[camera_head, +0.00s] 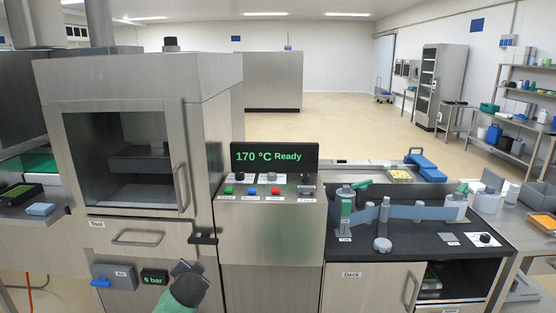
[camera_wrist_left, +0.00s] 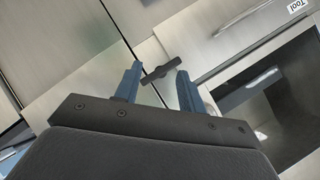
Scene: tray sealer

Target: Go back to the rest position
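My left gripper (camera_head: 186,268) is low in front of the tray sealer (camera_head: 140,85), just below a dark latch handle (camera_head: 203,239) at the edge of its front. In the left wrist view the gripper (camera_wrist_left: 159,71) is open, with two blue-grey fingers apart. The dark latch handle (camera_wrist_left: 160,69) shows beyond and between the fingertips there. I cannot tell whether the fingers touch it. Nothing is held. The chamber door (camera_head: 128,155) is closed, and so is the Tool drawer (camera_head: 137,237) below it. My right gripper is not in view.
A display (camera_head: 275,157) reads 170 °C Ready above several buttons. An air valve box (camera_head: 113,275) and a 6 bar gauge (camera_head: 154,277) sit left of the gripper. The dark deck (camera_head: 400,250) with fixtures stands right. Open floor lies behind.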

